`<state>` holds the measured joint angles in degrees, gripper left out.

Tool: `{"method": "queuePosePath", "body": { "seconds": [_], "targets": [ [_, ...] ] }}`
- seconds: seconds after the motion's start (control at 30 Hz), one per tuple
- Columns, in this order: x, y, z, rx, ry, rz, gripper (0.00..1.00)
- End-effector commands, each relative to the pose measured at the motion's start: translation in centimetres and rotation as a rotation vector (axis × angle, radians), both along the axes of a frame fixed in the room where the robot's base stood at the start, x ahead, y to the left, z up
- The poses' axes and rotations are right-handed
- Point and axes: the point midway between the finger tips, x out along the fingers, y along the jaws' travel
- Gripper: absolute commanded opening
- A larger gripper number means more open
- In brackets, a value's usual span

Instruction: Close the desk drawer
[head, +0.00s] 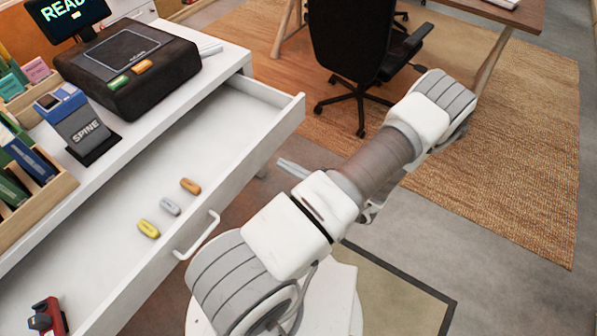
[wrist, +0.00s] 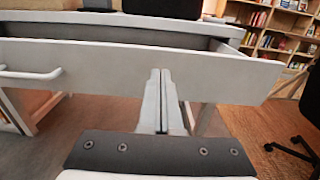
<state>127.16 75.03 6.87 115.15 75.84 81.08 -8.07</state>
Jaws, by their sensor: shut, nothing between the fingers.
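The white desk drawer (head: 235,150) is pulled well out from the white desk (head: 165,118). Its front panel also shows across the wrist view (wrist: 220,72). The drawer's bar handle (head: 197,236) is on the front panel, and shows at the left in the wrist view (wrist: 30,74). My gripper (head: 283,165) is shut and empty, its fingertips pointing at the drawer front near its far right end, well to the side of the handle. In the wrist view the closed fingers (wrist: 160,75) overlap the panel. I cannot tell whether they touch it.
Yellow, grey and orange small items (head: 148,229) lie in the drawer, with a red object (head: 47,316) nearer. A black office chair (head: 352,45) stands beyond my arm on a woven rug (head: 520,150).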

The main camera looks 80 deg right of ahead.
Motion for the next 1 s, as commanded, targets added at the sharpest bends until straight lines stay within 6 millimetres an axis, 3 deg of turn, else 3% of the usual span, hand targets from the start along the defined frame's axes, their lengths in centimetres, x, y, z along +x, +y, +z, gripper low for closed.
{"method": "queuePosePath", "body": {
  "seconds": [0.2,0.4,1.0],
  "targets": [
    [4.2,-1.5,-0.1,0.001,0.000,0.002,0.00],
    [6.5,-2.3,-0.1,-0.001,0.000,0.002,0.00],
    [7.5,-2.7,0.0,0.000,0.001,0.002,0.00]
  ]
}}
